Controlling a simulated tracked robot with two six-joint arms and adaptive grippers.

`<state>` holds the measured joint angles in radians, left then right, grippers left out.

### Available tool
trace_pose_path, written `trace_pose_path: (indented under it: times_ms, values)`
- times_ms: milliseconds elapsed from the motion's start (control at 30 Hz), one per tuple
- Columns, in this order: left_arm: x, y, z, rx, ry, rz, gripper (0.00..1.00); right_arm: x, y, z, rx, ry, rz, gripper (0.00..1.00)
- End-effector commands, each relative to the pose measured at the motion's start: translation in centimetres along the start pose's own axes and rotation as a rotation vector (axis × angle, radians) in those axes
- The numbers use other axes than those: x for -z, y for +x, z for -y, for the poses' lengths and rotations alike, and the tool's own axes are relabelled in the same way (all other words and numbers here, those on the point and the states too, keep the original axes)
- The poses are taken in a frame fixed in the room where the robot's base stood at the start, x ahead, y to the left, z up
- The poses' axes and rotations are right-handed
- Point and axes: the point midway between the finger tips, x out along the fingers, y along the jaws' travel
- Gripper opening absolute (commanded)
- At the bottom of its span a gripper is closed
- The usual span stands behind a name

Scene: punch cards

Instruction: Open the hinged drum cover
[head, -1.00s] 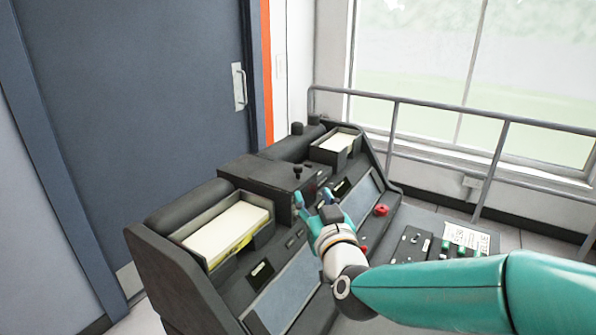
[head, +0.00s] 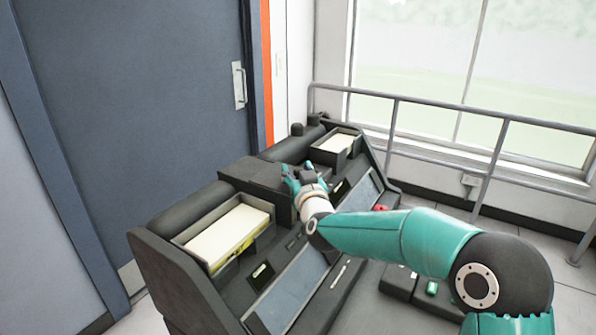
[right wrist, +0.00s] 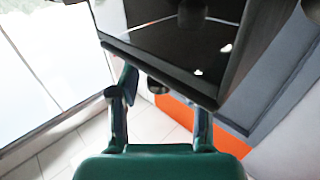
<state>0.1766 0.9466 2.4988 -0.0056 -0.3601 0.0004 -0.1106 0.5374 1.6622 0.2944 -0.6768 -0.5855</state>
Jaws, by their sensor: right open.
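The drum cover (head: 252,174) is a dark box-shaped lid in the middle of the punch-card machine, between two card trays. It looks closed. My right gripper (head: 290,178) is at the cover's right front corner. It also shows in the right wrist view (right wrist: 163,92), open, with its fingers spread. A small dark knob (right wrist: 155,85) is between the fingers there, below the edge of a dark box. I cannot tell whether the fingers touch it. In the head view the gripper hides the knob. My left gripper is in neither view.
A card tray (head: 179,238) stands left of the cover and another (head: 350,152) right of it. A grey railing (head: 440,108) runs along the window; a dark door (head: 130,120) is behind.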

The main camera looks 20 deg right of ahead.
Motion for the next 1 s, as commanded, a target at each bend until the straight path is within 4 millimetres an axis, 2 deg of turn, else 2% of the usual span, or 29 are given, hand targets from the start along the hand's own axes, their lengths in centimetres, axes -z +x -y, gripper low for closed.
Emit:
trace_pose_path:
  times_ms: [133, 167, 433, 800, 1000]
  values:
    - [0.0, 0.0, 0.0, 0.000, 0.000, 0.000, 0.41, 0.0, 0.0, 0.0, 0.000, 0.000, 0.000, 0.47]
    - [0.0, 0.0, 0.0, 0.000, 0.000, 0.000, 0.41, 0.0, 0.0, 0.0, 0.000, 0.000, 0.000, 0.44]
    - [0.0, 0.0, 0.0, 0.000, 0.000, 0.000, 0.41, 0.0, 0.0, 0.0, 0.000, 0.000, 0.000, 0.00]
    - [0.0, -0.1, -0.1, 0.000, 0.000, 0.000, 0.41, 0.1, -0.1, -0.1, -0.001, -0.002, 0.002, 0.00]
    - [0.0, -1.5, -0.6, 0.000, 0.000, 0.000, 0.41, 0.9, -0.1, -0.5, -0.008, -0.023, 0.022, 0.00]
